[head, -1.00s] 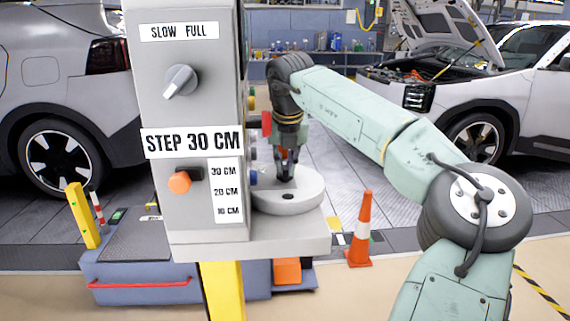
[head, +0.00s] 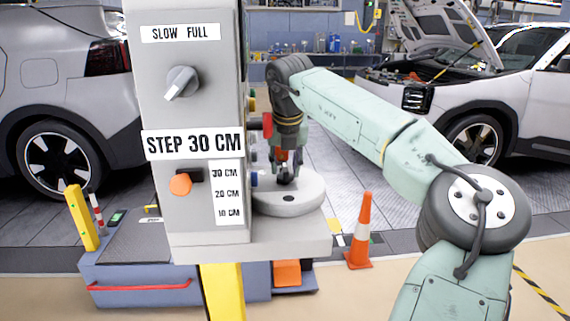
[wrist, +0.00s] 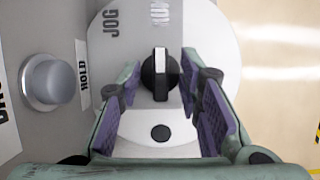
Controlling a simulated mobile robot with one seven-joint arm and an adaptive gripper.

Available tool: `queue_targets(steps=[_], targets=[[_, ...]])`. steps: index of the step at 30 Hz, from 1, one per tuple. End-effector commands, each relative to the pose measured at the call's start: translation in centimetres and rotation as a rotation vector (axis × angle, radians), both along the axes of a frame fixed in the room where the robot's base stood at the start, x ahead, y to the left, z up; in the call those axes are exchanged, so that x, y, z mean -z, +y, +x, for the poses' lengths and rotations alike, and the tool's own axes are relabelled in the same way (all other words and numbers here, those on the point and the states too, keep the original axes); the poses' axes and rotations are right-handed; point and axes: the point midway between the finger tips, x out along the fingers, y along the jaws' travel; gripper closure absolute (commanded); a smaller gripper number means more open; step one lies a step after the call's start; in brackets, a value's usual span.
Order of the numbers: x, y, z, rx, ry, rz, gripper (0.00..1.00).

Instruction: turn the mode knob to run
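The mode knob (wrist: 160,76) is black with a white pointer line and sits on a pale round plate (wrist: 222,45). The words JOG and RUN are on the plate above it in the wrist view. The pointer line stands about upright, roughly below RUN. My gripper (wrist: 162,88) is open, with one purple-padded finger on each side of the knob and a visible gap to each. In the head view my gripper (head: 285,172) is low over the round plate (head: 290,202), and the knob is hidden there.
A grey post (head: 190,110) with a SLOW/FULL dial (head: 181,83) and an orange step slider (head: 180,185) stands left of my gripper. A round button (wrist: 50,82) marked HOLD is left of the plate. An orange cone (head: 361,232) stands right.

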Motion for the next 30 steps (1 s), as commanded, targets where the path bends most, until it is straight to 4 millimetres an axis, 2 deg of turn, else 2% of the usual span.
queue_targets(steps=[7,10,24,30], targets=[[-0.1,0.0,-0.1,-0.001,0.001,0.000,0.68],[-0.8,0.0,-0.3,0.000,0.000,-0.001,0.68],[-9.1,0.0,-3.7,-0.001,-0.001,0.001,0.68],[-10.8,-0.1,-4.5,0.000,0.000,0.000,0.68]])
